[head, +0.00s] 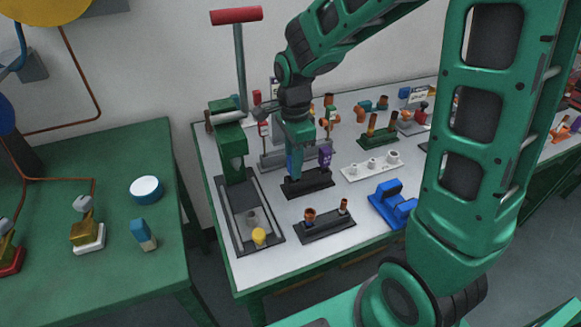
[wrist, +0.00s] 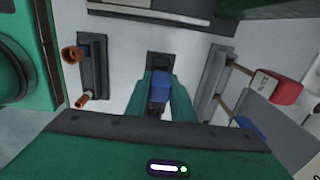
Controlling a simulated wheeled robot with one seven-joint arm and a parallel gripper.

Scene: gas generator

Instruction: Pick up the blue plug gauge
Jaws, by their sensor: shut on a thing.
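The blue plug gauge (wrist: 160,88) is between the fingers of my gripper (wrist: 163,100) in the wrist view. The fingers are shut on it. In the head view my gripper (head: 296,165) points down over a dark holder (head: 308,186) on the white-topped table, and a sliver of the blue gauge (head: 290,166) shows at its left side. A purple gauge (head: 325,157) stands upright at the holder's right end. The fingers hide the gauge's lower end, so I cannot tell whether it touches the holder.
A green press with a red handle (head: 237,15) stands to the left. A dark rack (head: 325,227) with copper-coloured pieces is in front. A white block with rings (head: 370,166) and a blue fixture (head: 393,204) are to the right. A green table (head: 110,255) stands further left.

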